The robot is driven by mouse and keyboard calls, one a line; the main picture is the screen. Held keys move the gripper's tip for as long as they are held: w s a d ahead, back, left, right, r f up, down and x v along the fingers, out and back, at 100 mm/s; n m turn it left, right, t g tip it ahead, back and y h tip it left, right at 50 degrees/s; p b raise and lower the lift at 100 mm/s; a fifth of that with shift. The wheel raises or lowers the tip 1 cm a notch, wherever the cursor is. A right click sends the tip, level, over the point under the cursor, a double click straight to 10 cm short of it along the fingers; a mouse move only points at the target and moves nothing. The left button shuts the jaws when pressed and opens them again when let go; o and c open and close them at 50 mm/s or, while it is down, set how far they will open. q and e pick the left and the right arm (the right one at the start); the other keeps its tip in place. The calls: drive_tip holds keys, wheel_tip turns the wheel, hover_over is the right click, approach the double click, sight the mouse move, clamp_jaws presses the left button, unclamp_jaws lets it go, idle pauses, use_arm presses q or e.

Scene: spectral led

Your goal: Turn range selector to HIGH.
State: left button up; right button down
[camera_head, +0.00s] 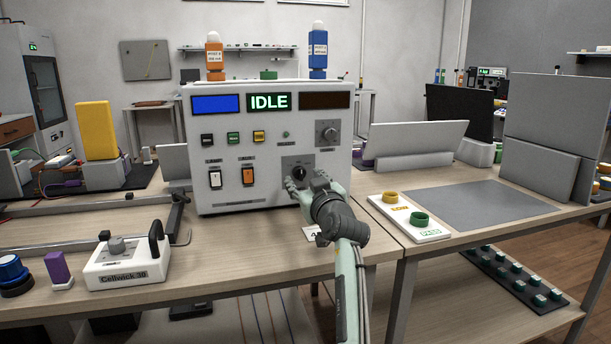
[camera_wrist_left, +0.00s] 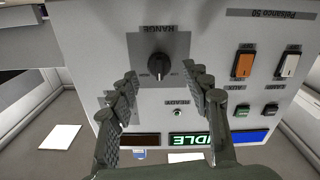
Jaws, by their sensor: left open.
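The range selector is a black round knob (camera_head: 300,172) on a grey plate low on the right of the white instrument's front (camera_head: 235,150). In the left wrist view the knob (camera_wrist_left: 158,64) appears upside down by the word RANGE, with a pale pointer mark toward the picture's bottom. Small labels flank it, too small to read surely. My left gripper (camera_head: 304,183) is open in front of the knob. In the wrist view its fingers (camera_wrist_left: 160,74) stand on either side of the knob, apart from it. My right gripper is not in view.
The instrument's display (camera_head: 269,102) reads IDLE. An orange switch (camera_head: 249,175) and a white switch (camera_head: 215,179) sit left of the knob, another knob (camera_head: 328,133) above right. A grey-white box (camera_head: 128,262) stands front left; a tray with yellow and green rings (camera_head: 409,217) lies right.

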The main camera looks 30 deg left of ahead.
sight(300, 173)
use_arm(q)
drive_tip(key=shift+x, duration=1.5)
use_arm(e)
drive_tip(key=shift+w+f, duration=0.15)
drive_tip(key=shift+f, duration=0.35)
use_arm(q)
drive_tip(key=shift+c, duration=0.6)
clamp_jaws()
